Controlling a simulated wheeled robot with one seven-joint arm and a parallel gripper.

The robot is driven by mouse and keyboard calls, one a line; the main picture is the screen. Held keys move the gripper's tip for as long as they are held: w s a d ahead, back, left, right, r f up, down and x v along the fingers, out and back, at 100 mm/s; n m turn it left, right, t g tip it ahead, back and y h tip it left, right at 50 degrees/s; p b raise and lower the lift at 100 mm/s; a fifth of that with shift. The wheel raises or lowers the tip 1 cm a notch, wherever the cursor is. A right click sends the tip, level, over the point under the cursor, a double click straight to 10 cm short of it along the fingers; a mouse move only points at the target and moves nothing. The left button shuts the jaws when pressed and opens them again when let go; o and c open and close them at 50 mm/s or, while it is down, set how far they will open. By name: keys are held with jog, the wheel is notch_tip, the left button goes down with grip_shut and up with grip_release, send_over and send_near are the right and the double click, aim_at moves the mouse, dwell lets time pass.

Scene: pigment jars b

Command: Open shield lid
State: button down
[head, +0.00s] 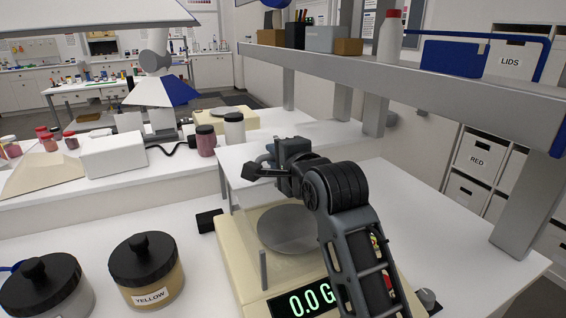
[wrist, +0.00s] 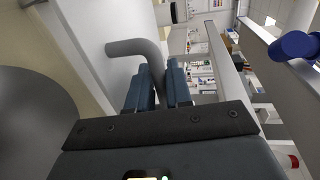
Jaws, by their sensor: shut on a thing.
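The balance (head: 245,284) has a cream body, a round grey pan (head: 283,229) and a display reading 0.0 G. My gripper (head: 262,170) is above and behind the pan in the head view, beside a pale panel (head: 236,160) that looks like the shield lid; its hinge and how far it is open cannot be told. In the wrist view, my gripper (wrist: 160,88) is shut on a bent grey handle (wrist: 135,47), which passes between the fingers. A pale surface (wrist: 105,20) lies beside the handle. The pan (wrist: 30,125) shows at the left.
A yellow jar (head: 147,275) and a grey jar (head: 45,292), both black-lidded, stand at the front left. A grey shelf (head: 440,90) crosses at the upper right.

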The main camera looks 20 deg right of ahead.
jog(key=c, duration=1.2)
grip_release()
jog(key=shift+c, duration=0.2)
jog(key=shift+s, duration=0.15)
jog(key=s+r+b, duration=0.1)
jog(key=s, duration=0.6)
jog(key=shift+s+r, duration=0.2)
